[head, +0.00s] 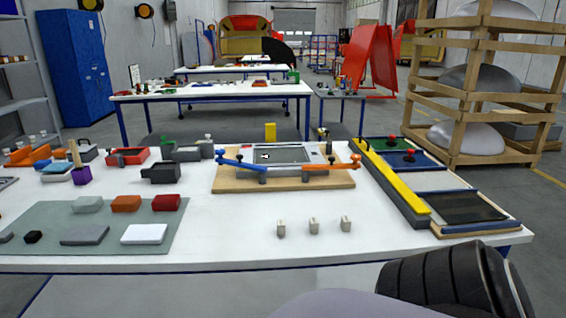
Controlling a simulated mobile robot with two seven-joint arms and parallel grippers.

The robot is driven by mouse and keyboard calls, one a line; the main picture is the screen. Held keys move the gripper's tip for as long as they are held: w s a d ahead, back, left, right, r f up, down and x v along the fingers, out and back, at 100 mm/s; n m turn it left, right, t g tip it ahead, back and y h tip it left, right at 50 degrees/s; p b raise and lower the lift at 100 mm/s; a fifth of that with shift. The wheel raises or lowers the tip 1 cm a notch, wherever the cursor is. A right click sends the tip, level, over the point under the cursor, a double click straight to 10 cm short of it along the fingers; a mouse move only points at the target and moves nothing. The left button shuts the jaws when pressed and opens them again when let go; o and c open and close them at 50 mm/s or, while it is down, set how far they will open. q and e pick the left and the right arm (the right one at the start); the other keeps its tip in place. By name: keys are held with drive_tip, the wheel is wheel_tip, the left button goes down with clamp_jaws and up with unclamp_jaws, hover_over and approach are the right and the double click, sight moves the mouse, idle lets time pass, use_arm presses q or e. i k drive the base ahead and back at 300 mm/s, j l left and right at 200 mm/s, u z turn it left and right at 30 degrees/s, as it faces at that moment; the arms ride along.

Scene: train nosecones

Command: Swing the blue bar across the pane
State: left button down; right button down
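A blue bar (237,163) lies along the left side of a fixture on a wooden board (237,184), on the white table. It slants from a ball-topped knob at its left end toward a grey block. The grey pane (288,155) lies flat in a pale frame behind and between the blue bar and an orange bar (328,166). The blue bar's right end is near the pane's front left corner; I cannot tell whether it overlaps the pane. Neither of my grippers is in view. A dark ribbed part of my own arm shows at the bottom right.
Three small pale blocks (313,225) stand in front of the board. A long yellow-topped grey rail (393,182) and dark trays (461,207) lie to the right. A grey-green mat (115,220) with several blocks lies at the left. Several small parts lie behind the mat.

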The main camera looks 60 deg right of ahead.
sight(232, 163)
drive_tip(key=z, duration=1.3)
